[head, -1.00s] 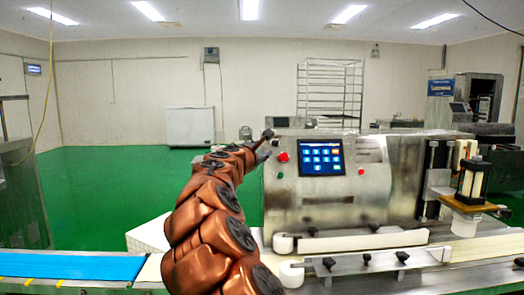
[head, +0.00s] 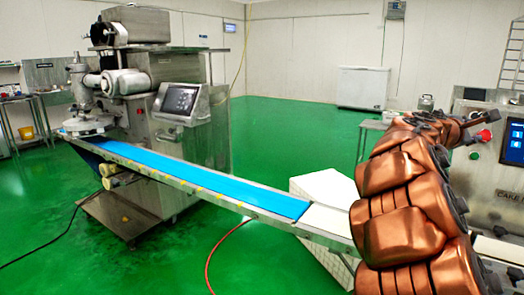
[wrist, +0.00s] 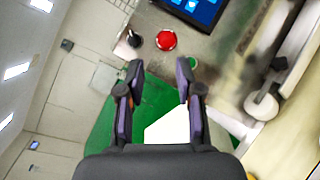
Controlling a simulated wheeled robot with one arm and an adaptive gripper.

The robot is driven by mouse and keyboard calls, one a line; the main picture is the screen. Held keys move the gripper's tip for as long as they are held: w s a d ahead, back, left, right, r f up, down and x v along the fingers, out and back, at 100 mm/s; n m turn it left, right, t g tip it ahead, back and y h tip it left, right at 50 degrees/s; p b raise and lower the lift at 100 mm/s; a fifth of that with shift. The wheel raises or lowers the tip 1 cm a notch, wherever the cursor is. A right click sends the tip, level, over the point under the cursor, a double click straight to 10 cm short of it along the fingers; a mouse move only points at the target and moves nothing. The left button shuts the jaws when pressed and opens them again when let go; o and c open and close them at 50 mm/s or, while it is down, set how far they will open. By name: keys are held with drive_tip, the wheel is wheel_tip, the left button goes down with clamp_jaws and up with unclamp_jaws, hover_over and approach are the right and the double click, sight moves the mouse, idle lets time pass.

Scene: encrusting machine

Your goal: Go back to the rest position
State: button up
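My arm, with copper-coloured covers, rises at the right of the head view. My gripper (head: 487,116) is small and dark at its end, in front of the control panel. In the wrist view my gripper (wrist: 160,88) has its two fingers apart with nothing between them. Past the fingertips are a red button (wrist: 166,40), a black knob (wrist: 129,38) and part of a blue touchscreen (wrist: 196,8) on a steel machine panel. The red button also shows in the head view (head: 486,135). I see no contact between the fingers and the panel.
A blue conveyor belt (head: 200,174) runs from the encrusting machine (head: 150,80) at left towards my arm. A white perforated block (head: 322,186) stands behind its near end. A red hose (head: 222,238) lies on the open green floor (head: 290,125). A white chest (head: 362,88) stands at the back wall.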

drive_tip(key=s+a+f+m+g+y, duration=0.3)
drive_tip(key=s+a+f+m+y, duration=0.15)
drive_tip(key=s+a+f, duration=0.5)
drive_tip(key=s+a+f+m+g+y, duration=0.2)
drive_tip(key=s+a+f+m+y, duration=0.3)
drive_tip(key=s+f, duration=0.65)
drive_tip(key=s+a+f+m+g+y, duration=0.15)
drive_tip(key=s+a+f, duration=0.25)
drive_tip(key=s+a, duration=0.4)
drive_tip(key=s+a+f+g+y, duration=0.25)
drive_tip(key=s+a+f, duration=0.25)
drive_tip(key=a, duration=0.4)
drive_tip(key=s+a+f+m+g+y, duration=0.15)
drive_tip(key=s+a+f, duration=0.25)
drive_tip(key=s+a, duration=0.4)
wheel_tip(320, 180, up, 15)
drive_tip(key=w+t+p, duration=0.2)
drive_tip(key=p, duration=1.2)
drive_tip(key=shift+w+a+r+y+p, duration=0.2)
drive_tip(key=shift+w+y+p, duration=0.1)
drive_tip(key=shift+w, duration=0.1)
